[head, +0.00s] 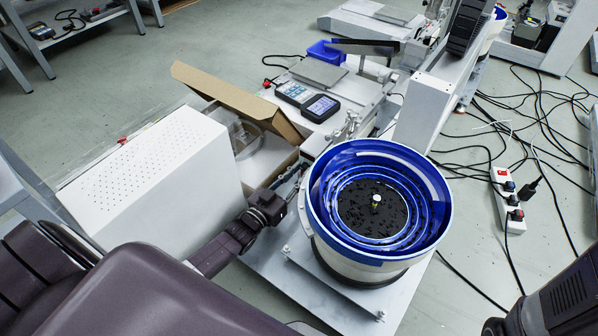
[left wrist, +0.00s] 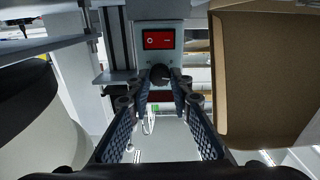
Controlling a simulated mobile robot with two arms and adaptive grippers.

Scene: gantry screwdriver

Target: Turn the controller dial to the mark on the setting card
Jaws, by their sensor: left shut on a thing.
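In the left wrist view a round dark dial (left wrist: 160,73) sits on a grey controller panel (left wrist: 178,62), below a red rocker switch (left wrist: 158,39). My left gripper (left wrist: 161,86) has its two lattice fingers on either side of the dial, shut on it at the tips. In the head view my left gripper (head: 296,184) reaches in low, just left of the blue and white bowl feeder (head: 375,265). The dial and fingertips are hard to make out there. I cannot pick out the setting card or read any dial mark. My right gripper is not in view.
An open cardboard box (head: 262,165) stands beside the left gripper, with a white perforated cabinet (head: 150,170) left of it. Two handheld display units (head: 322,107) lie behind. A power strip (head: 508,200) and loose cables cover the floor at right.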

